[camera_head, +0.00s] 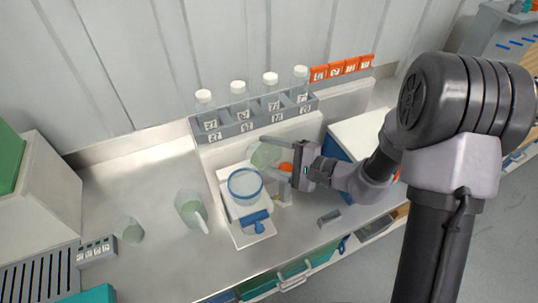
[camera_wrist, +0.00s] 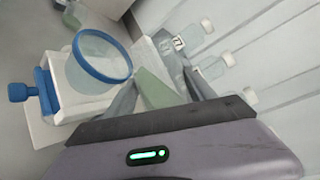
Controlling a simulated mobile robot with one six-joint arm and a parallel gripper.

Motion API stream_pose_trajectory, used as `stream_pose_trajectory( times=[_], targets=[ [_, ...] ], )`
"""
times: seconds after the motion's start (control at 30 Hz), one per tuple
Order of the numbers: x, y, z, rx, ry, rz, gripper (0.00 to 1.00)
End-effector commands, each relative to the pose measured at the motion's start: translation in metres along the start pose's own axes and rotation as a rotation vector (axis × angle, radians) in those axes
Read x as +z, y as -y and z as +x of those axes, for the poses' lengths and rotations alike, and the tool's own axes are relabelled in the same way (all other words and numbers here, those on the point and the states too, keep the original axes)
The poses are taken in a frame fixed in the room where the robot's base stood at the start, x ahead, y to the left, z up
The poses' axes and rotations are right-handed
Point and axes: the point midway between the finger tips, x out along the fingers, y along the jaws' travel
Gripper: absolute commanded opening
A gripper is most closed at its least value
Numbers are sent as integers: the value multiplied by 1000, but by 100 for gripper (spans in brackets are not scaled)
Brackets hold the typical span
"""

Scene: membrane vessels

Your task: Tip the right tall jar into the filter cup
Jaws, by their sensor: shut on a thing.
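The filter cup (camera_head: 245,187) is a clear round cup with a blue rim, standing on a white stand with a blue knob. It also shows at upper left in the wrist view (camera_wrist: 95,70). My gripper (camera_head: 291,163) is shut on a pale green, see-through jar (camera_head: 264,153). The jar is just behind and right of the cup and looks tilted. In the wrist view the jar (camera_wrist: 156,88) shows partly between the fingers, beside the cup's rim. Its mouth and any liquid flow cannot be made out.
A grey rack (camera_head: 250,126) with several white-capped bottles stands behind the cup. Two more pale green vessels, one with a pale handle (camera_head: 190,208) and a smaller one (camera_head: 128,230), stand left. A white-topped box (camera_head: 360,138) is at right.

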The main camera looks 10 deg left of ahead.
Motion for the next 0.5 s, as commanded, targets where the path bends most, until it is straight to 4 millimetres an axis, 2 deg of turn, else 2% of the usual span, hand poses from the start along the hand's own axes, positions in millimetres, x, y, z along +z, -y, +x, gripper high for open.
stream_pose_trajectory(
  times=[0.5],
  targets=[
    [0, -1, 0, -2, -27, -121, 18]
  ],
)
